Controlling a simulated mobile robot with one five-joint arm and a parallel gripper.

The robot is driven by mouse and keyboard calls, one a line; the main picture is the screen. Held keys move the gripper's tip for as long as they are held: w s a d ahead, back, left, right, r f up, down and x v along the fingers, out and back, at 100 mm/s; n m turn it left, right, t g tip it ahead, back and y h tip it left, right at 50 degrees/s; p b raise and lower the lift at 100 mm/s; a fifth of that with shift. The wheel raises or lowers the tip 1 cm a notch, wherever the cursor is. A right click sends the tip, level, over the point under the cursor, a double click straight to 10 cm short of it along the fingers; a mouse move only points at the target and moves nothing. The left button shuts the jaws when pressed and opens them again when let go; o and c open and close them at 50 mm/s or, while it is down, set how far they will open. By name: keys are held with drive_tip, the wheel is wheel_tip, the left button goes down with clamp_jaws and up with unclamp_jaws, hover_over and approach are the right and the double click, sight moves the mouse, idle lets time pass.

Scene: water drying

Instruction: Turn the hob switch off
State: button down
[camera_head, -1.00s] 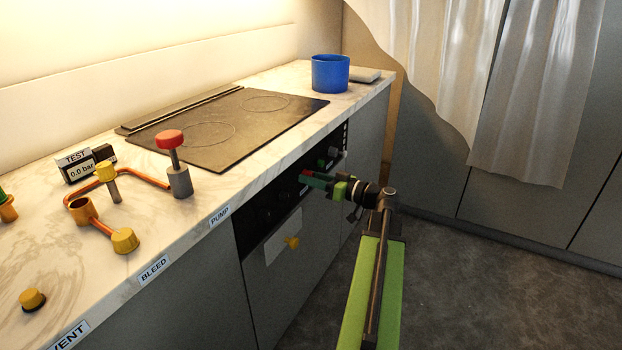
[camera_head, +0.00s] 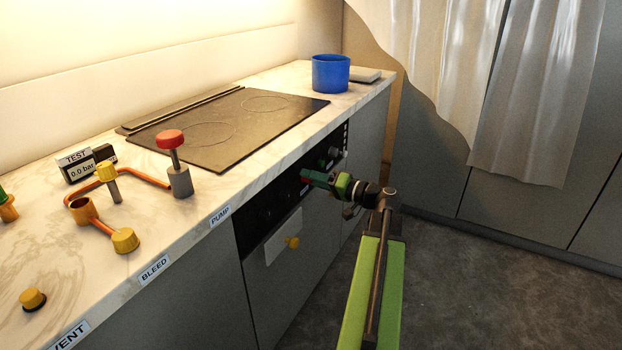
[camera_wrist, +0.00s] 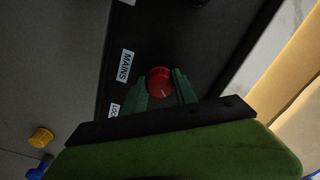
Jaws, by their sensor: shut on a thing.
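A red knob (camera_wrist: 160,80) sits on the black control panel (camera_wrist: 185,50) below the hob. A white label beside it reads MAINS (camera_wrist: 125,66). My gripper (camera_wrist: 161,92) has its two green fingers on either side of the knob, shut on it. In the head view my gripper (camera_head: 313,179) reaches the panel front from the right, and its fingers hide most of the knob. The black hob (camera_head: 225,128) lies flat in the marble worktop above the panel. A second label (camera_wrist: 114,110) is partly hidden by my gripper.
A blue pot (camera_head: 330,74) stands at the worktop's far end. A red-topped post (camera_head: 171,140), yellow-capped pipework (camera_head: 124,239) and a gauge reading 0.0 bar (camera_head: 82,170) stand at the near left. The floor at right is clear.

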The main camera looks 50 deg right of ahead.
drive_tip(key=m, duration=0.4)
drive_tip(key=shift+m, duration=0.3)
drive_tip(key=m, duration=0.4)
drive_tip(key=shift+m, duration=0.3)
drive_tip(key=c, duration=1)
unclamp_jaws()
drive_tip(key=shift+s, duration=0.1)
drive_tip(key=v, duration=1.7)
drive_tip(key=shift+s, duration=0.15)
